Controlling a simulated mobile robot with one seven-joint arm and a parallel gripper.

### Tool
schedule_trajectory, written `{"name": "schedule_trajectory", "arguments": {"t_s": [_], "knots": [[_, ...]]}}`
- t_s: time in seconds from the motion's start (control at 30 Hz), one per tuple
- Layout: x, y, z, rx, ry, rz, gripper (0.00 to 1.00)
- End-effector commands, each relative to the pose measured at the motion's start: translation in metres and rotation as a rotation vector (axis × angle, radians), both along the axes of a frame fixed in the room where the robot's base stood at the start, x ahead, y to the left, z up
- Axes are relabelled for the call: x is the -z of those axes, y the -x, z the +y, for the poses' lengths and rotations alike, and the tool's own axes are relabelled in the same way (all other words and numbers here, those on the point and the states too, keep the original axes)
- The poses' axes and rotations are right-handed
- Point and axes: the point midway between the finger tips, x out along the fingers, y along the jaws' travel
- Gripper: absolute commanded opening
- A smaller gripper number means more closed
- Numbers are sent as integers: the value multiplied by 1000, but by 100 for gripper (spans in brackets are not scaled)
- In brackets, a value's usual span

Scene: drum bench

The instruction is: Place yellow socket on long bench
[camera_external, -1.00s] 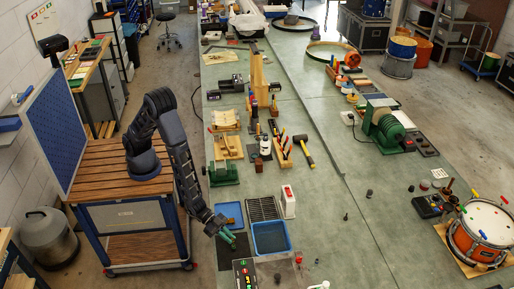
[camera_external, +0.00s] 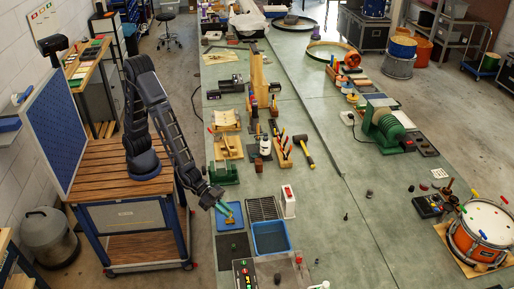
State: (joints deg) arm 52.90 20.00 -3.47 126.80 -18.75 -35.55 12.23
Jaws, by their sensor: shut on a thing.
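My gripper (camera_external: 225,210) hangs at the left edge of the long bench (camera_external: 330,220), with its green fingers pointing down and to the right. A small yellow-orange piece (camera_external: 230,221), which looks like the yellow socket, shows at the fingertips, and the gripper is shut on it. The piece is over the blue tray (camera_external: 237,210); I cannot tell whether it touches the tray. Its details are too small to make out, and the fingers hide its upper end.
A dark mat (camera_external: 232,248) lies just in front of the blue tray. A blue bin (camera_external: 271,238), a wire rack (camera_external: 262,208) and a white-and-red box (camera_external: 288,202) stand to the right. The bench's middle is largely clear.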

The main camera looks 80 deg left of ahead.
Motion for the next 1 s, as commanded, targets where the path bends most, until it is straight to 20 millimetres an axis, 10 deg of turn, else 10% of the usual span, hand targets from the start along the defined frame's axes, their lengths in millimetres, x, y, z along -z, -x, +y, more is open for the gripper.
{"name": "schedule_trajectory", "arguments": {"t_s": [0.53, 1.0], "knots": [[-16, -16, 14, -25, 1, 0, 0], [-45, -138, 153, -237, 10, -2, 0]]}}
